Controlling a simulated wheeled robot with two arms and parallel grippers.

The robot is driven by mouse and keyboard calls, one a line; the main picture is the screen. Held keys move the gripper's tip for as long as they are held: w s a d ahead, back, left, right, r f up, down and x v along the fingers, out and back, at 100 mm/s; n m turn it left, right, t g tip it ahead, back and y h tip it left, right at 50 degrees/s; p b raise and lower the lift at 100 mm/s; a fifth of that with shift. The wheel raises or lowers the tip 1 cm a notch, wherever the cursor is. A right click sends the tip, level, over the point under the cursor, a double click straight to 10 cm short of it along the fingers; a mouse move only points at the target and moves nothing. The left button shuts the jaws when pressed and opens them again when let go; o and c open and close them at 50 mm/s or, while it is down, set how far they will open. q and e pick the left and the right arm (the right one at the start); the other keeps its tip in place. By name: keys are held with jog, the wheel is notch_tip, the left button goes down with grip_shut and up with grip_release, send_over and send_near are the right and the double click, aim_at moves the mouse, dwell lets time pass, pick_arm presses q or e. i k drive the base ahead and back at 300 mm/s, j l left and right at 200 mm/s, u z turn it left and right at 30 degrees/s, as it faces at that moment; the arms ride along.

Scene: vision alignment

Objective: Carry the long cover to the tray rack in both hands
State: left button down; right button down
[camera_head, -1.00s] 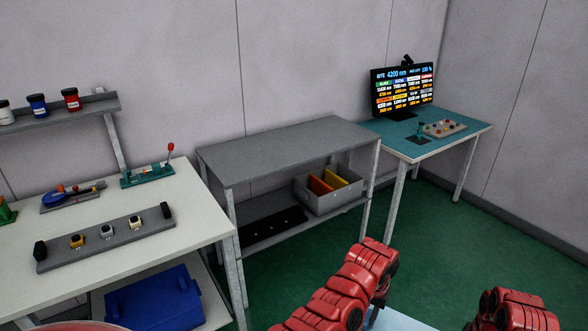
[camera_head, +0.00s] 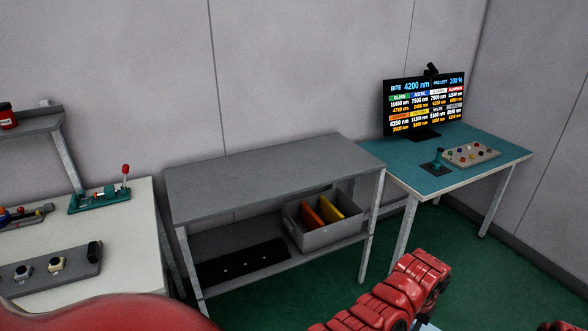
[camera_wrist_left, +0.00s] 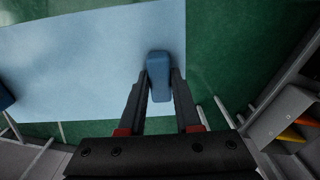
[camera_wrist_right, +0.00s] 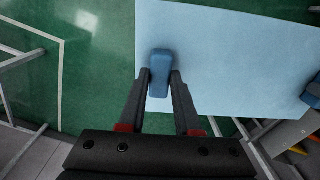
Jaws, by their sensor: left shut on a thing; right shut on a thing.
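The long cover is a flat light-blue panel with a dark blue handle near each end. It fills much of the left wrist view (camera_wrist_left: 90,50) and the right wrist view (camera_wrist_right: 230,50); only a sliver shows at the bottom of the head view. My left gripper (camera_wrist_left: 159,78) is shut on one blue handle (camera_wrist_left: 159,62). My right gripper (camera_wrist_right: 160,78) is shut on the other handle (camera_wrist_right: 160,60). The cover is held above the green floor. A grey two-level rack (camera_head: 270,165), which I take as the tray rack, stands ahead with a clear top.
On the rack's lower shelf are a grey bin (camera_head: 325,235) with orange and yellow dividers and a black strip (camera_head: 243,262). A white bench (camera_head: 130,235) with devices is at left. A teal table (camera_head: 470,178) with a monitor (camera_head: 425,103) is at right.

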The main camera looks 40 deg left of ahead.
aim_at(281, 172)
jog(key=i, duration=1.45)
jog(key=i+u, duration=0.2)
jog(key=u, duration=0.15)
jog(key=i+u, duration=0.15)
jog(key=u, duration=0.2)
jog(key=i+l+u, duration=0.15)
jog(key=u, duration=0.2)
